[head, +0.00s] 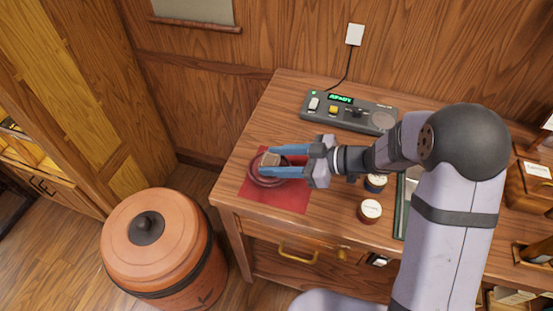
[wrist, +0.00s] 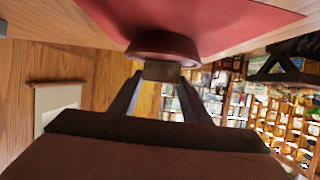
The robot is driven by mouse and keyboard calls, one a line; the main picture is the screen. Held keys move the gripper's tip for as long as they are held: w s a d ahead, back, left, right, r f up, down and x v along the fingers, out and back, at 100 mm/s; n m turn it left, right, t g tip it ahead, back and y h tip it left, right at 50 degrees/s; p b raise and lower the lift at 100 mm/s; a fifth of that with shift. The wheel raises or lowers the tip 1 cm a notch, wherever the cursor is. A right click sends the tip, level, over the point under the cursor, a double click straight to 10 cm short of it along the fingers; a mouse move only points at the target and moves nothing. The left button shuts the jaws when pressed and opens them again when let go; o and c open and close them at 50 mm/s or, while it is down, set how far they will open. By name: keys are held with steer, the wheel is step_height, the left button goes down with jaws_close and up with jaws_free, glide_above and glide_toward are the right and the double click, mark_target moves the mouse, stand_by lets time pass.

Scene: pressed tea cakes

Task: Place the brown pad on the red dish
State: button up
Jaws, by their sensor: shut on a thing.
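The brown pad (head: 270,160) is a small block between the blue fingertips of my gripper (head: 268,161). In the wrist view the pad (wrist: 162,71) is held at the ends of the two dark fingers. My gripper is shut on it. The red dish (head: 257,178) is a dark red round dish on a red mat (head: 288,197). The pad is over the dish in the head view. In the wrist view the dish (wrist: 160,44) is right next to the pad; I cannot tell whether they touch. The fingers hide part of the dish.
A grey device (head: 348,112) with a green display stands at the back of the wooden table (head: 262,112). Two small round tins, one at the front (head: 370,209), stand right of the mat beneath my arm. A large lidded clay jar (head: 158,250) stands on the floor at left.

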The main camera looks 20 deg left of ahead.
steer(key=shift+f, duration=0.2)
steer(key=o, duration=1)
steer(key=shift+r, duration=0.1)
steer(key=shift+r, duration=0.15)
steer(key=b+v, duration=0.1)
steer(key=v, duration=1.1)
steer(key=shift+d, duration=0.1)
